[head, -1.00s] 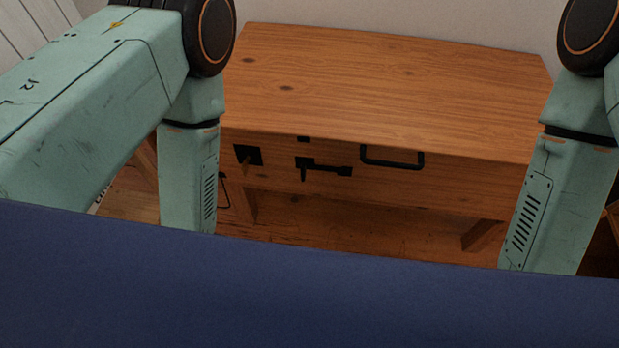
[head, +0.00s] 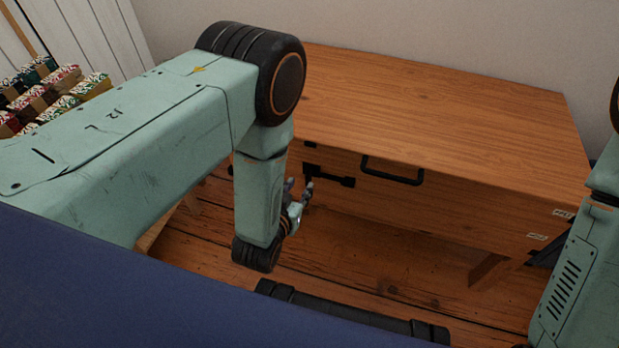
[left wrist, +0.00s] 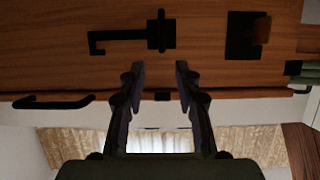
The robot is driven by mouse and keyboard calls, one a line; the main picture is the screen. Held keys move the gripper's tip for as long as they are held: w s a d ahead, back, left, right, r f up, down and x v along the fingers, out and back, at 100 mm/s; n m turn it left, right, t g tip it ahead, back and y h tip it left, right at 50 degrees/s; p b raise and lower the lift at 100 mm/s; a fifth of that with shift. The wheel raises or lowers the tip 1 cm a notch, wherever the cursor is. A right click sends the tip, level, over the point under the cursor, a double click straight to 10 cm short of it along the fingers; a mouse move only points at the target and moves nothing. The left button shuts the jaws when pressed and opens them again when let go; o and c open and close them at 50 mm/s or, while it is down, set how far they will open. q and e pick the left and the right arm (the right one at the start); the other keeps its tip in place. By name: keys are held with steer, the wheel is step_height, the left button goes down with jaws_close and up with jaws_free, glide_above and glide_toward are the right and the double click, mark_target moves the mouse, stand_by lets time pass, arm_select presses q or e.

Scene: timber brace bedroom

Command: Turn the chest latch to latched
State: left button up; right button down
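The wooden chest (head: 430,100) stands against the wall. Its black latch (head: 334,179) is on the front face, left of a black handle (head: 392,170). The upside-down left wrist view shows the latch (left wrist: 130,35) as a horizontal bar with a hooked end and an upright crosspiece. My left gripper (head: 298,187) is before the chest front, close to the latch's left end, which it partly hides. In the wrist view its fingers (left wrist: 160,68) are apart and empty, with the crosspiece just beyond the gap. I see no contact. My right gripper is out of view.
A black square plate with a wooden peg (left wrist: 247,35) sits beside the latch in the wrist view; my arm hides it in the head view. A dark bar (head: 350,313) lies low in front of the chest. Patterned boxes (head: 45,95) stand at far left.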

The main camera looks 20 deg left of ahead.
mark_target(307, 174)
arm_select(q)
steer(key=b+x, duration=0.1)
steer(key=x, duration=0.2)
steer(key=b+x, duration=0.2)
steer(key=x, duration=0.2)
steer(key=shift+w+a+f, duration=0.2)
steer(key=shift+w, duration=0.1)
jaws_close()
stand_by(0.5)
